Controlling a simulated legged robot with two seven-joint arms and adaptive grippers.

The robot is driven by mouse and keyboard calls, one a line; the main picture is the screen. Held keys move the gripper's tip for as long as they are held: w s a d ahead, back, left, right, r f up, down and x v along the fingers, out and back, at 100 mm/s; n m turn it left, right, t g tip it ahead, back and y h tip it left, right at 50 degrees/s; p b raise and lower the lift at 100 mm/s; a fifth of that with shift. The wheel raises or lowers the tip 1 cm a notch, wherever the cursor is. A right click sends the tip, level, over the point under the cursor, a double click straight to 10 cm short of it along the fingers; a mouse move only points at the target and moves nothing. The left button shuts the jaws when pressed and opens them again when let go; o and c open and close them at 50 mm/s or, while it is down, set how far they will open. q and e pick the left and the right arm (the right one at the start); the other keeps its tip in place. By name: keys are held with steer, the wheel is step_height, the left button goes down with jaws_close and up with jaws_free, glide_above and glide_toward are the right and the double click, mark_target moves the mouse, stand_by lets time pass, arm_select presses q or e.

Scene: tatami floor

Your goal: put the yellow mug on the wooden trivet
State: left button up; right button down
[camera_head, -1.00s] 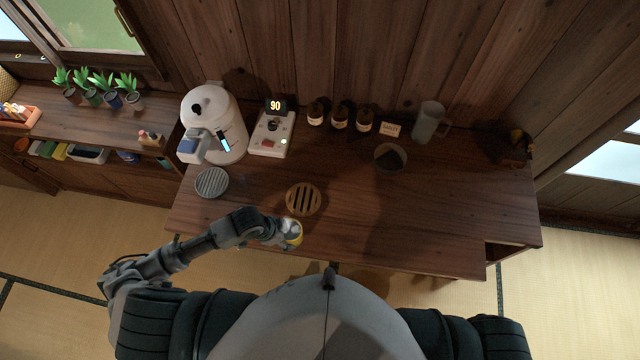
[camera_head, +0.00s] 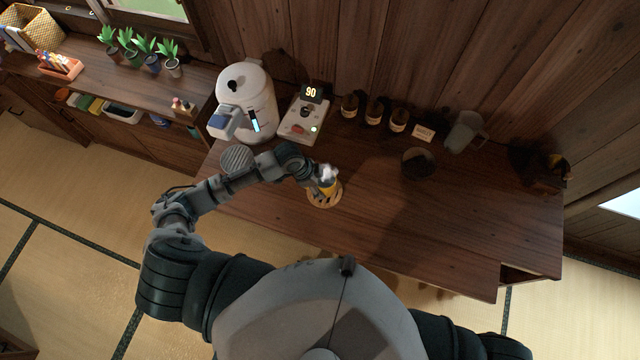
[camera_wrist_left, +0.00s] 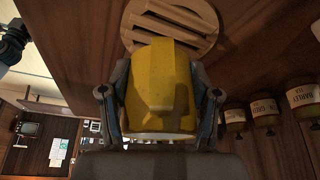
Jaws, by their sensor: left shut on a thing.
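The yellow mug (camera_wrist_left: 160,92) is between the two fingers of my left gripper (camera_wrist_left: 160,105), which is shut on it. In the head view the mug (camera_head: 327,187) shows small, with something whitish at its top, and my left gripper (camera_head: 318,178) reaches it from the left. The round slatted wooden trivet (camera_head: 324,200) lies on the table behind and below the mug in that view. In the left wrist view the trivet (camera_wrist_left: 205,22) lies just past the mug, partly hidden by it. I cannot tell whether the mug touches the trivet. My right gripper is not in view.
A white water boiler (camera_head: 258,105) and a device reading 90 (camera_head: 303,118) stand at the back left. A grey round trivet (camera_head: 236,157) lies near my left arm. Several brown jars (camera_head: 374,112), a dark bowl (camera_head: 418,163) and a grey pitcher (camera_head: 464,132) stand toward the back. The front right table is clear.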

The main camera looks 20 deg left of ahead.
mark_target(320, 185)
arm_select(q)
steer(key=shift+w, duration=0.65)
steer(key=shift+a+f, duration=0.15)
steer(key=shift+f, duration=1.65)
steer(key=o, duration=1.5)
steer(key=shift+s, duration=0.1)
steer(key=v, duration=1.2)
